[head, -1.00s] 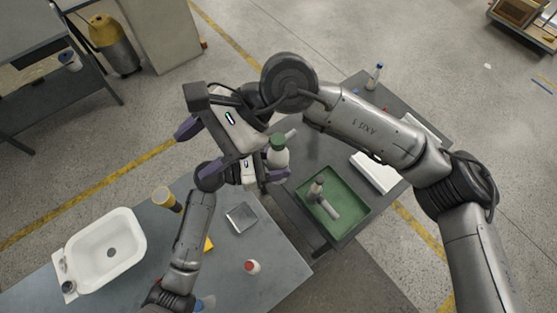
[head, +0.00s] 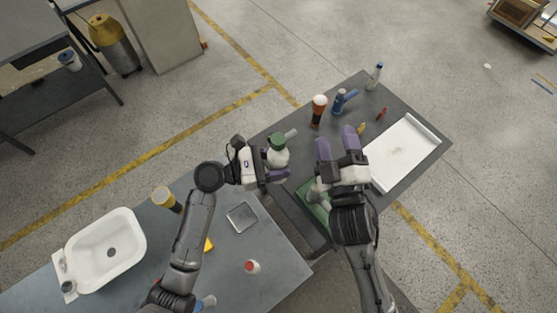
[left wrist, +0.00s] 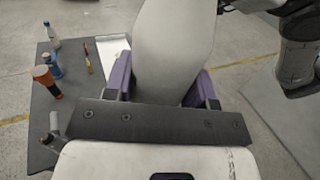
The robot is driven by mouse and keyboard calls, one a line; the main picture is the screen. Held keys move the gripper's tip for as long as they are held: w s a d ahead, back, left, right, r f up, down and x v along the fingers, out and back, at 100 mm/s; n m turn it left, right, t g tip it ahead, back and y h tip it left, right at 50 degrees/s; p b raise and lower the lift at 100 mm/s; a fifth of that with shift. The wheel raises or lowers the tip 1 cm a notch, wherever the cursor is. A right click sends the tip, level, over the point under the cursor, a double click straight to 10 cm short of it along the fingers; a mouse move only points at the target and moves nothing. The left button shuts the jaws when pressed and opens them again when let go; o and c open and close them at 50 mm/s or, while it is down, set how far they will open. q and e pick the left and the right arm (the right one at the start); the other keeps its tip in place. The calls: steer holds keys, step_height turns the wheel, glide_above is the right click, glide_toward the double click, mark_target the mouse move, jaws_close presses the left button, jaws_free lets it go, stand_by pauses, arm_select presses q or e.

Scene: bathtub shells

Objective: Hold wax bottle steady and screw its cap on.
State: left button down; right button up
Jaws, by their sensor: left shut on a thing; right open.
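The wax bottle is a white bottle (head: 279,158), held off the tables near the middle of the head view. A green cap (head: 277,140) sits at its top; I cannot tell how tightly it is seated. My left gripper (head: 276,174) is shut on the bottle's body. In the left wrist view the white bottle (left wrist: 172,50) stands large between the purple fingers, and the cap is out of sight. My right gripper (head: 337,145) is open and empty, to the right of the bottle and apart from it.
The nearer table holds a white basin shell (head: 103,250), a metal plate (head: 242,217) and a small red-white bottle (head: 252,267).

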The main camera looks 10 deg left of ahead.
steer(key=s+d+f+m+g+h, duration=0.3)
steer(key=s+d+f+m+g, duration=0.15)
steer(key=f, duration=0.45)
steer(key=s+d+f+m+g+h, duration=0.35)
steer(key=s+d+f, duration=0.25)
steer(key=f, duration=0.3)
steer(key=s+d+f+m+g, duration=0.2)
steer(key=s+f+g, duration=0.1)
steer(key=s, duration=0.5)
steer(key=s+d+f+m+g, duration=0.2)
steer(key=s+d+f+g, duration=0.1)
steer(key=s, duration=0.5)
steer(key=shift+s+f+g, duration=0.15)
steer(key=shift+f+g, duration=0.65)
steer(key=shift+g, duration=0.2)
